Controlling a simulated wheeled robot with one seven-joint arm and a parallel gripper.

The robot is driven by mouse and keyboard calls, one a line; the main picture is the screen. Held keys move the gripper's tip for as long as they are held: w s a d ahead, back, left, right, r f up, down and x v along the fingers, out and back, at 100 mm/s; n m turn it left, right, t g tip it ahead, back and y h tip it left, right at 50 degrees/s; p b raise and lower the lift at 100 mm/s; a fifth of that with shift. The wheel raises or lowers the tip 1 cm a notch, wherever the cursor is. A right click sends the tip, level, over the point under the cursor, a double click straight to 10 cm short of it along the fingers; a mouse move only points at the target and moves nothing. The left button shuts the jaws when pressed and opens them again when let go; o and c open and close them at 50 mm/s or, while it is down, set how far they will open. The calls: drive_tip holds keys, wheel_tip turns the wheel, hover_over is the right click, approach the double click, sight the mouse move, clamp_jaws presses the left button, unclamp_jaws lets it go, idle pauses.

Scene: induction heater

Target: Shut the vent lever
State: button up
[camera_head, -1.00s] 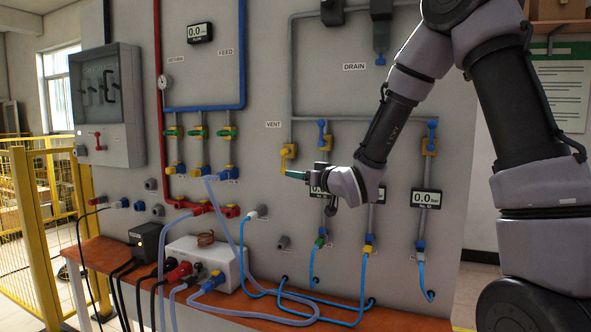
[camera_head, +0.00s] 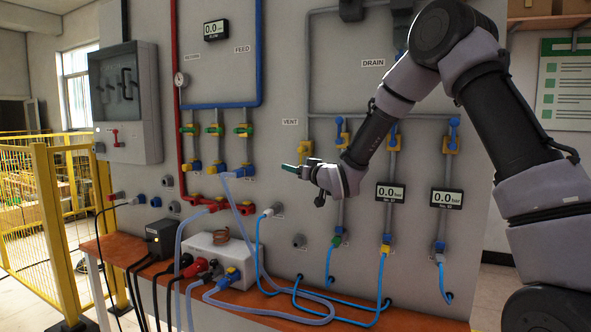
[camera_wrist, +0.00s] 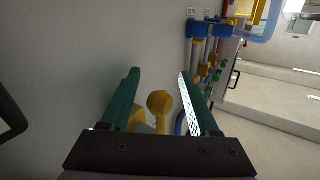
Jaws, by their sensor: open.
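The yellow vent lever (camera_head: 305,148) is on the grey panel, below and right of the VENT label (camera_head: 290,122). In the wrist view, its rounded yellow knob (camera_wrist: 160,103) shows between my two green fingers, with more yellow valve behind it. My gripper (camera_head: 288,166) is in front of the panel at the vent valve and hides its lower part in the head view. In the wrist view my gripper (camera_wrist: 157,75) is open, with a gap on both sides of the knob. I cannot tell whether either finger touches it.
Blue-handled valves (camera_head: 342,133) stand right of the vent, with gauges (camera_head: 391,193) below them. A red pipe (camera_head: 177,120) and a blue pipe (camera_head: 258,60) run up the left side. A wooden bench (camera_head: 350,312) with a white box and hoses lies below.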

clamp_jaws()
idle(1.4)
